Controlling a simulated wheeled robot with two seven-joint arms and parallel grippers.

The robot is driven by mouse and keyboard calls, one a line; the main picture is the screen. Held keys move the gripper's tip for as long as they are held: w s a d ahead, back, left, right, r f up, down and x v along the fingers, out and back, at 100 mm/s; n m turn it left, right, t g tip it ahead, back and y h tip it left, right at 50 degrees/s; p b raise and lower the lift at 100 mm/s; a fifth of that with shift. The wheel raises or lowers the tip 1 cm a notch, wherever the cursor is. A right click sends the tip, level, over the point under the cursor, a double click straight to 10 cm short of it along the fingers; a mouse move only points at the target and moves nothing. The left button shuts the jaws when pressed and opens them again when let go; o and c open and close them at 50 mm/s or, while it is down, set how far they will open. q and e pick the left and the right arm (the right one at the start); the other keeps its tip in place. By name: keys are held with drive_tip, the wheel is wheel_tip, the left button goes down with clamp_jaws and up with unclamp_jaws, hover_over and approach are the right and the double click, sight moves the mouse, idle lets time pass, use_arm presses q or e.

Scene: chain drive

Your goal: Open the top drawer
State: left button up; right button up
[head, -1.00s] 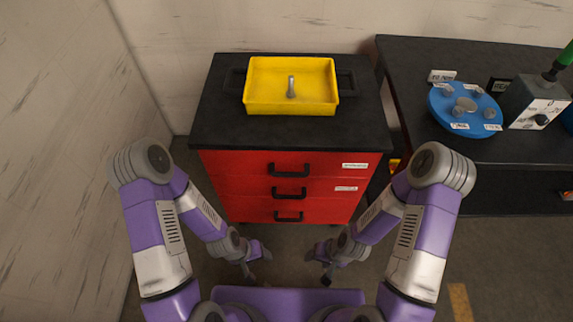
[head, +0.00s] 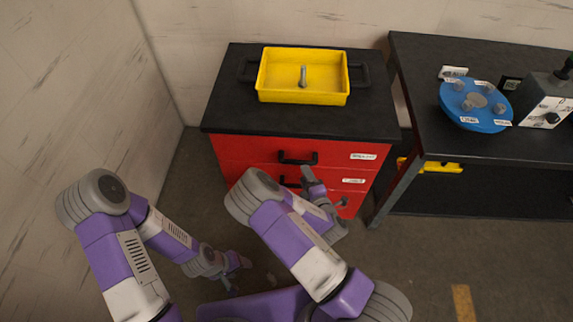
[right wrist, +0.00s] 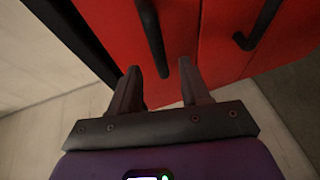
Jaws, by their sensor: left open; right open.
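The red cabinet's top drawer (head: 240,150) looks shut, its front flush with the cabinet. Its black bar handle (head: 298,159) also shows in the right wrist view (right wrist: 152,36). My right gripper (head: 307,174) is open and empty, just below this handle in the head view. In the right wrist view its fingertips (right wrist: 159,70) lie on either side of one end of the handle; I cannot tell whether they touch it. My left gripper (head: 241,275) is open and empty, low in front of the cabinet at the left.
A lower handle (right wrist: 258,25) shows in the right wrist view; my right arm partly covers the lower drawers. A yellow tray (head: 302,98) holding a grey part stands on the black cabinet top (head: 225,112). A dark table (head: 425,135) with a blue disc (head: 455,108) stands at the right.

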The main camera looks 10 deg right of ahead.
sight(298, 161)
drive_tip(key=shift+w+a, duration=0.2)
drive_tip(key=shift+w, duration=0.2)
drive_tip(key=b+x, duration=0.1)
drive_tip(key=x, duration=0.5)
drive_tip(key=shift+w+b, duration=0.3)
drive_tip(key=shift+w, duration=0.1)
drive_tip(key=shift+c, duration=0.3)
clamp_jaws()
